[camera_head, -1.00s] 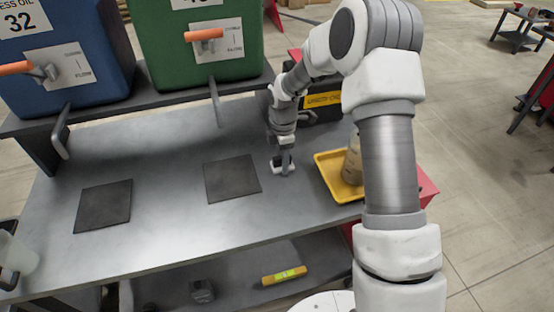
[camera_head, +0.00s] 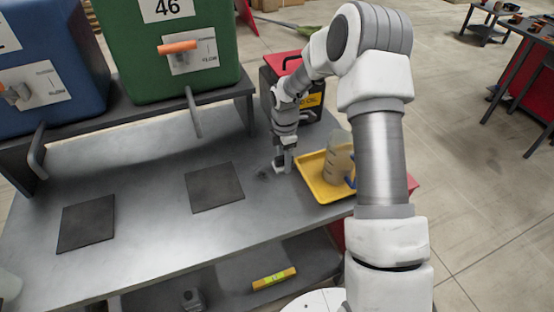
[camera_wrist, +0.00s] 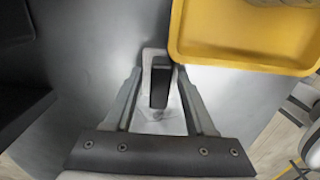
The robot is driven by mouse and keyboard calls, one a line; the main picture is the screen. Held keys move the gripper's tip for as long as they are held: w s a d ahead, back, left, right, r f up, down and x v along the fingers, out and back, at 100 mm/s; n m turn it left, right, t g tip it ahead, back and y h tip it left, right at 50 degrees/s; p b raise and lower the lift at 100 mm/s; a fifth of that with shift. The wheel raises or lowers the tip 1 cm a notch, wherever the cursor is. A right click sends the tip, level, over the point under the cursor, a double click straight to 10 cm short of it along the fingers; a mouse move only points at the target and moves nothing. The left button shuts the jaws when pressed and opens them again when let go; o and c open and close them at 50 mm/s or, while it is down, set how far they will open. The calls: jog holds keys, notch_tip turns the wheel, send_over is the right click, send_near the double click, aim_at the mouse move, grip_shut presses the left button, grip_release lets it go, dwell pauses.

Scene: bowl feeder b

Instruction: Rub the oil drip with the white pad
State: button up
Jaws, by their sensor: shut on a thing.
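My gripper (camera_head: 283,160) is low over the grey workbench, between the right dark mat and the yellow tray. In the wrist view its two fingers (camera_wrist: 160,76) are shut on the white pad (camera_wrist: 162,122), which has a dark middle part. The pad is at the bench top; I cannot tell whether it presses on it. A small dark smudge, which looks like the oil drip (camera_head: 262,173), lies on the bench just left of my gripper in the head view. The smudge is not clear in the wrist view.
The yellow tray (camera_head: 304,163) is close at the gripper's right, with a clear jug (camera_head: 337,160) in it. Two dark mats (camera_head: 87,222) lie to the left. Blue (camera_head: 55,55) and green (camera_head: 178,60) tanks stand on a rack behind, with a dark oil box (camera_head: 305,105) beside them.

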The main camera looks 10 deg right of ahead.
aim_at(253, 176)
jog(key=shift+d, duration=0.15)
jog(key=shift+s+a+r, duration=0.1)
jog(key=shift+s+a, duration=0.05)
jog(key=shift+a, duration=0.75)
jog(key=shift+s+a+r, duration=0.1)
jog(key=shift+s+a, duration=0.05)
jog(key=shift+a, duration=0.75)
jog(key=shift+s+a+f+b, duration=0.1)
jog(key=shift+s+a, duration=0.15)
jog(key=shift+a, duration=0.8)
jog(key=shift+s+a+f+b, duration=0.15)
jog(key=shift+s+a, duration=0.05)
jog(key=shift+a, duration=0.9)
jog(key=shift+s+a+f+b, duration=0.1)
jog(key=shift+s+a, duration=0.15)
jog(key=shift+a, duration=0.8)
jog(key=shift+r+p, duration=2.2)
jog(key=shift+r, duration=0.85)
notch_tip(253, 176, up, 3)
jog(key=shift+p, duration=1.15)
